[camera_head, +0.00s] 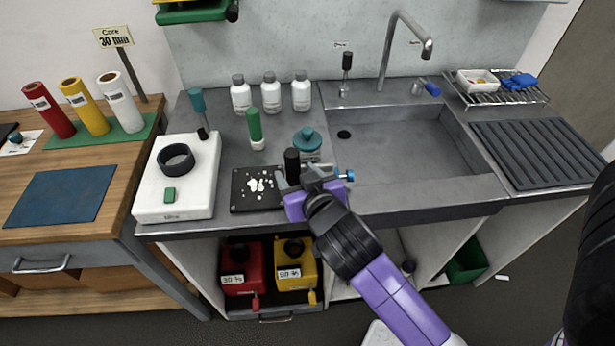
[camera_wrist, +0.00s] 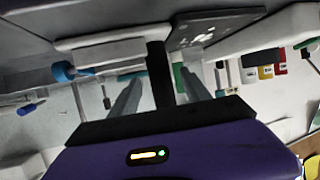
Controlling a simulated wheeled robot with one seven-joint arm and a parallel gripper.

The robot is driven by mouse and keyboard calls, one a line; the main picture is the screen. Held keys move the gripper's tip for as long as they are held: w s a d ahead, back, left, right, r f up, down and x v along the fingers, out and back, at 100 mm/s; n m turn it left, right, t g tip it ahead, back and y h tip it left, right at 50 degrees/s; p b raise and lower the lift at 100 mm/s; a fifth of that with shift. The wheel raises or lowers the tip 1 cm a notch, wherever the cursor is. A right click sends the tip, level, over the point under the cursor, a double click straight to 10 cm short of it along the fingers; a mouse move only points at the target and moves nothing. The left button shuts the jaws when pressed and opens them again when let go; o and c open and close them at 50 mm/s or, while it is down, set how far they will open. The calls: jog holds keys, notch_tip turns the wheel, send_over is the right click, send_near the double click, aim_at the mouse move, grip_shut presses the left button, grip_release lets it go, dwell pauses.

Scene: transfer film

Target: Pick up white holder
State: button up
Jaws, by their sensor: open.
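A pale holder-like piece (camera_wrist: 105,50) with a blue knob (camera_wrist: 63,72) and a black post (camera_wrist: 157,72) shows in the wrist view; I take it as the white holder. In the head view its black post (camera_head: 292,161) and blue knob (camera_head: 347,175) show at the front counter edge, right of the black plate. Its body is mostly hidden by my gripper. My gripper (camera_head: 304,178) is open at the piece; in the wrist view its grey fingers (camera_wrist: 160,82) stand either side of the black post, apparently apart from it. I cannot tell whether they touch the body.
The black plate (camera_head: 241,198) with white bits lies left of my gripper. A white device (camera_head: 176,205) with a black ring stands further left. A teal-topped container (camera_head: 307,139) and a green-capped tube (camera_head: 254,125) stand behind. The sink (camera_head: 395,150) is at right.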

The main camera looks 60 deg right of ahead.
jog(key=shift+p+x, duration=0.65)
jog(key=shift+x, duration=2.1)
jog(key=shift+r, duration=0.2)
grip_shut()
